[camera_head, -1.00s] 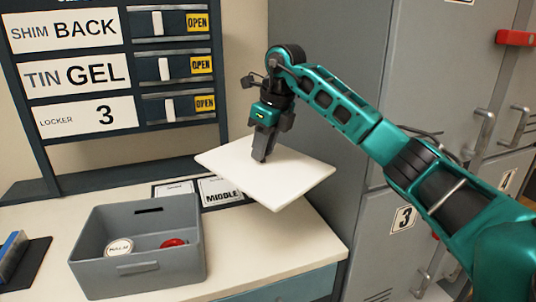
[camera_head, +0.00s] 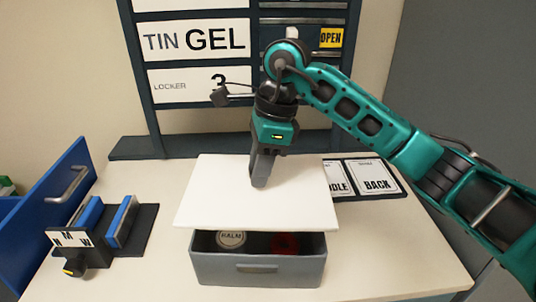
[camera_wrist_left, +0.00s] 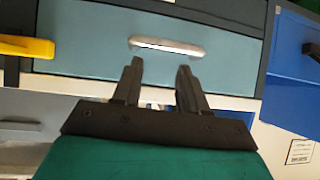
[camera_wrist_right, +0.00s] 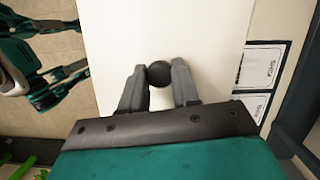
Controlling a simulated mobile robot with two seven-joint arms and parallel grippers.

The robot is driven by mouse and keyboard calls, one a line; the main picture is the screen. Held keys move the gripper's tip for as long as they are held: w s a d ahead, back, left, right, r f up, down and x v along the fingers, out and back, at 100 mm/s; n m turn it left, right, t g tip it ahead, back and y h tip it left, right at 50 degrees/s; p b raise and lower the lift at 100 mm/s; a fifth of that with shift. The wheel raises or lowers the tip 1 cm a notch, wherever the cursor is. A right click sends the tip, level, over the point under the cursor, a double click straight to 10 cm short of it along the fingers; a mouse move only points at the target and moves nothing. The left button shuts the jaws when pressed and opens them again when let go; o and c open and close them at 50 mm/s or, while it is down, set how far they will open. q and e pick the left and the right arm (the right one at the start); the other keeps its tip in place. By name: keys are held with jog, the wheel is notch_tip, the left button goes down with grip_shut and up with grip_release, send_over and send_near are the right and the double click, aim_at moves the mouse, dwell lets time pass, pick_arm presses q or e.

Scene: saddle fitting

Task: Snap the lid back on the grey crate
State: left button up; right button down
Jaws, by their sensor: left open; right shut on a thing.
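The grey crate (camera_head: 258,268) stands on the table in the head view, with its front open to sight. A round tin (camera_head: 231,239) with BALM lettering and a red item (camera_head: 285,244) lie in it. The white lid (camera_head: 255,205) hangs above the crate, covering its back part from sight. My right gripper (camera_head: 261,180) is shut on the lid's dark round knob (camera_wrist_right: 159,74), which shows between its fingers in the right wrist view. My left gripper (camera_wrist_left: 160,75) is open and empty in front of a teal drawer; it is not in the head view.
A dark stand with blue pieces (camera_head: 120,222) is left of the crate. A blue open drawer or door (camera_head: 60,205) is at far left. MIDDLE and BACK cards (camera_head: 375,177) lie at right. A label rack (camera_head: 200,85) stands behind. The table right of the crate is clear.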

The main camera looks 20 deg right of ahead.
aim_at(261, 192)
jog(key=shift+s+f+b, duration=0.15)
jog(key=shift+f+b, duration=0.4)
jog(key=shift+f, duration=0.3)
notch_tip(261, 192, down, 4)
jog(key=b, duration=0.3)
jog(key=shift+d+f, duration=0.1)
jog(key=shift+f, duration=0.1)
dwell(0.4)
jog(key=shift+f+b, duration=0.25)
jog(key=shift+b, duration=0.4)
dwell(1.0)
dwell(0.3)
jog(key=shift+c, duration=1.3)
grip_release()
